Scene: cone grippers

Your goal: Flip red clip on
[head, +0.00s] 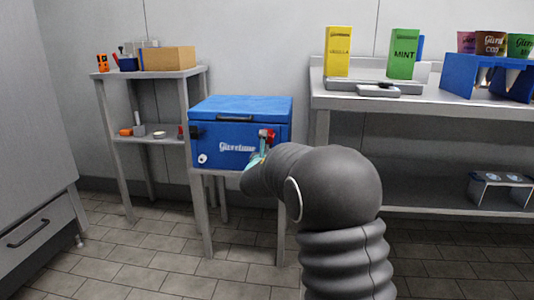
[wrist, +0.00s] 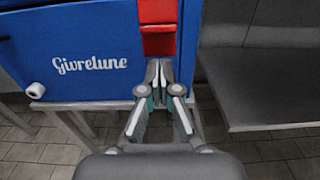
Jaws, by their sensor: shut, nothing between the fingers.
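The red clip (head: 268,134) is on the front right of a blue cooler box (head: 222,149) lettered "Givrelune". In the head view my gripper (head: 258,157) is partly hidden by my arm. The box lid (head: 240,105) looks down.
The box stands on a small metal stand (head: 205,215). A steel table (head: 420,98) with cartons and cups is close on the right. A shelf unit (head: 150,105) with small items stands at left. A white knob (wrist: 35,90) sticks out at the box's lower left.

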